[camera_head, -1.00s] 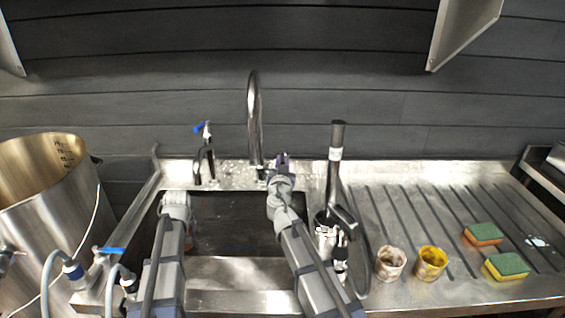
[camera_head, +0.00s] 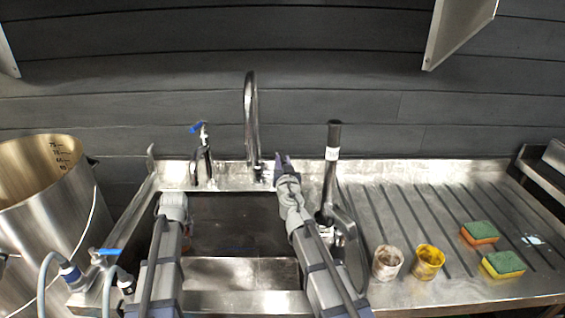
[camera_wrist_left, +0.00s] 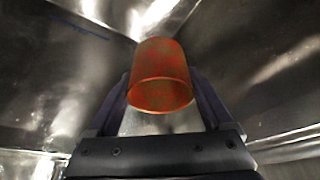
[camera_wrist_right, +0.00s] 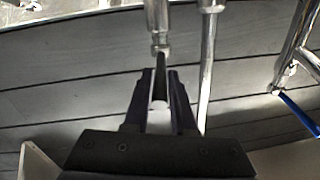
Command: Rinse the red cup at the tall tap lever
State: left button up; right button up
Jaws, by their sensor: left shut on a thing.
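The red cup (camera_wrist_left: 160,76), mottled orange-red, is between the fingers of my left gripper (camera_wrist_left: 160,88), which is shut on it inside the metal sink basin (camera_wrist_left: 250,60). The tall tap (camera_head: 252,125) arches up behind the sink. My right gripper (camera_head: 283,160) is at the right of its base. In the right wrist view, a dark lever with a pale end (camera_wrist_right: 160,88) lies between the right fingers; their grip is unclear. No water shows.
A short tap with a blue handle (camera_head: 203,150) stands left of the tall tap. A black-handled sprayer (camera_head: 332,160) stands right of my right gripper. A stained white cup (camera_head: 387,262), a yellow cup (camera_head: 428,262) and two sponges (camera_head: 480,232) occupy the drainboard. A large pot (camera_head: 40,215) stands left.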

jog(key=o, duration=0.3)
jog(key=shift+o, duration=0.2)
jog(key=shift+s, duration=0.1)
jog(key=s+d, duration=0.1)
jog(key=s, duration=1)
jog(key=shift+s, duration=0.4)
